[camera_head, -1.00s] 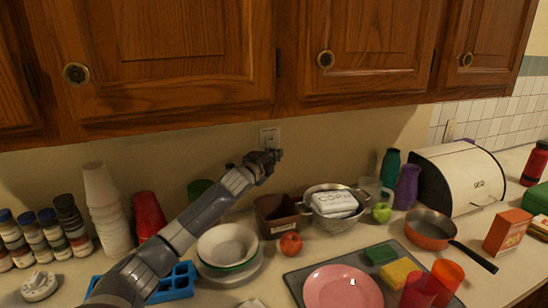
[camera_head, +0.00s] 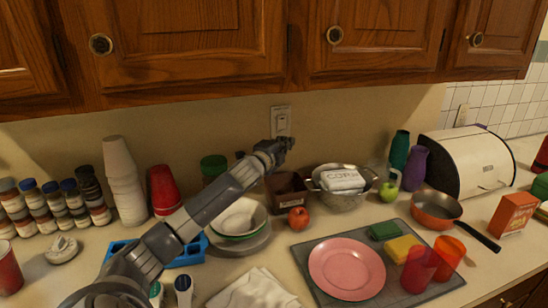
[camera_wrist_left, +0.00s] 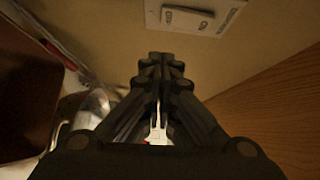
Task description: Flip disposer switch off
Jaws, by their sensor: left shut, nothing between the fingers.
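The disposer switch (camera_head: 282,123) is a pale rocker in a light wall plate (camera_head: 273,111) below the wooden cabinets. Its rocker (camera_wrist_left: 187,19) and plate (camera_wrist_left: 231,19) also show at the top of the left wrist view. Which way the rocker is tipped I cannot tell. My left gripper (camera_head: 286,144) is just below the plate, in front of the wall. It is shut and empty. In the left wrist view its closed fingers (camera_wrist_left: 165,62) point toward the plate, with a visible gap between. My right gripper is not in view.
Below my left gripper are a dark brown container (camera_head: 286,191), a red apple (camera_head: 298,217) and a colander (camera_head: 342,200) holding a white package. Stacked bowls (camera_head: 238,219) stand under my arm. The cabinet bottoms (camera_head: 190,98) overhang the wall above the switch.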

